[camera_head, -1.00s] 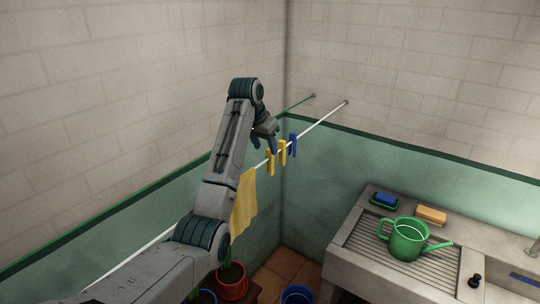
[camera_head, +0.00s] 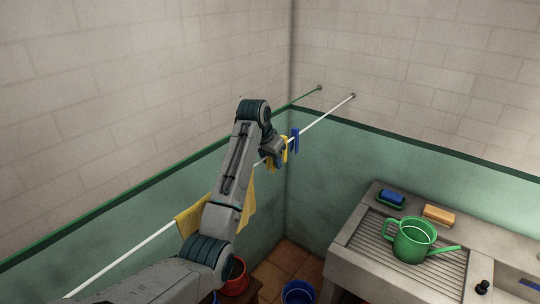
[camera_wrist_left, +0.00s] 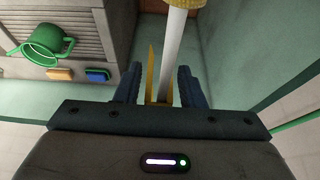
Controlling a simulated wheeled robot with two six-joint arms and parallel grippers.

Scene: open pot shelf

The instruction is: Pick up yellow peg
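My left gripper (camera_head: 277,158) is at the white line (camera_head: 150,243), among the pegs. One yellow peg (camera_head: 285,150) shows just right of the gripper, and another yellow peg (camera_head: 270,163) is partly hidden by it. In the left wrist view the dark fingers of the gripper (camera_wrist_left: 159,88) stand apart. A thin yellow peg (camera_wrist_left: 150,75) and the white line lie between them, with gaps to the fingers. I cannot tell which of the two pegs this is. My right gripper is out of view.
A blue peg (camera_head: 295,140) hangs further along the line. A yellow cloth (camera_head: 248,210) hangs nearer, partly behind my arm. A green watering can (camera_head: 412,240), blue sponge (camera_head: 391,198) and orange block (camera_head: 439,216) sit on the sink counter at right. A tiled corner wall is behind.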

